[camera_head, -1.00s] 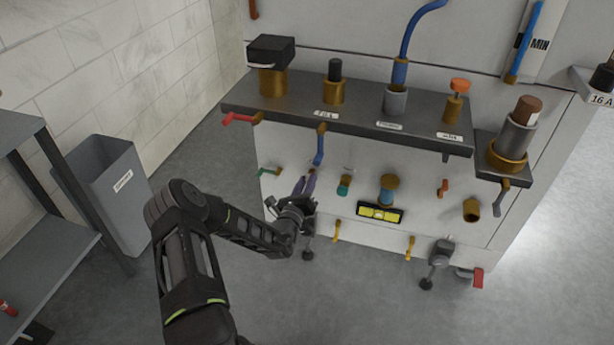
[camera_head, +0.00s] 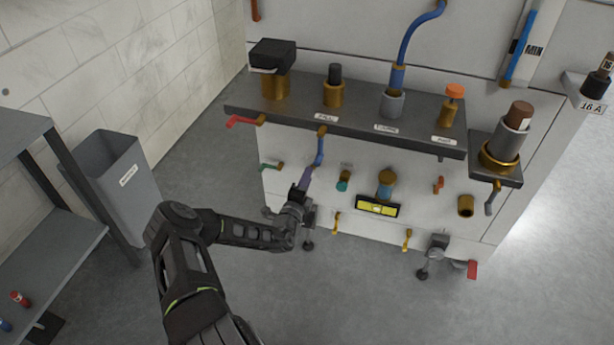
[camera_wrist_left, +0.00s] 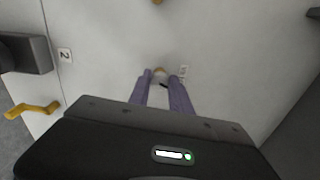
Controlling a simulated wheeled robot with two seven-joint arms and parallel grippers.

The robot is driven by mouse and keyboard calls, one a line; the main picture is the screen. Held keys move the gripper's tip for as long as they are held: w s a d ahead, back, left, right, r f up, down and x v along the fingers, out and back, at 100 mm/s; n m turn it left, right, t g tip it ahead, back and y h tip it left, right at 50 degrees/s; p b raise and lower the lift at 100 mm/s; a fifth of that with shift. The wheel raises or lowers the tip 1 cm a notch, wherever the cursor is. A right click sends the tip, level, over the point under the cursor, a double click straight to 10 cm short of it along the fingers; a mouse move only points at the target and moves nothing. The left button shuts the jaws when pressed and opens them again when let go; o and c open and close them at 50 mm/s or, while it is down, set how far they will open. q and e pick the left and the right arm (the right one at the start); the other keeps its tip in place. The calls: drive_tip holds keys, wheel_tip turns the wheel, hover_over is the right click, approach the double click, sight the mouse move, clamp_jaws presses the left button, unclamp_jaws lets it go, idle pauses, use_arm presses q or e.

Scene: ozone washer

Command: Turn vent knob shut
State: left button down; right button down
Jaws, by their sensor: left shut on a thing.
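My left gripper (camera_head: 306,178) has its purple fingers at the white front panel (camera_head: 285,195) of the washer, below the blue lever (camera_head: 320,150). In the left wrist view the fingers (camera_wrist_left: 162,82) point at the panel and are shut on a small tan knob (camera_wrist_left: 160,71). A gap shows between the fingers nearer the palm. Most of the knob is hidden, and in the head view the gripper covers it. A small label (camera_wrist_left: 184,71) sits beside it, too small to read, so I cannot confirm it is the vent knob. My right gripper is out of view.
A dark shelf (camera_head: 380,128) overhangs above. A yellow handle (camera_head: 337,222) is below. A grey bin (camera_head: 125,195) stands left.

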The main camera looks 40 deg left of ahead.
use_arm(q)
drive_tip(key=shift+f+n, duration=0.1)
drive_tip(key=shift+n, duration=1.8)
drive_tip(key=c, duration=1.2)
unclamp_jaws()
drive_tip(key=shift+p, duration=0.3)
drive_tip(key=p+v, duration=0.2)
drive_tip(key=v, duration=0.6)
drive_tip(key=shift+w, duration=0.1)
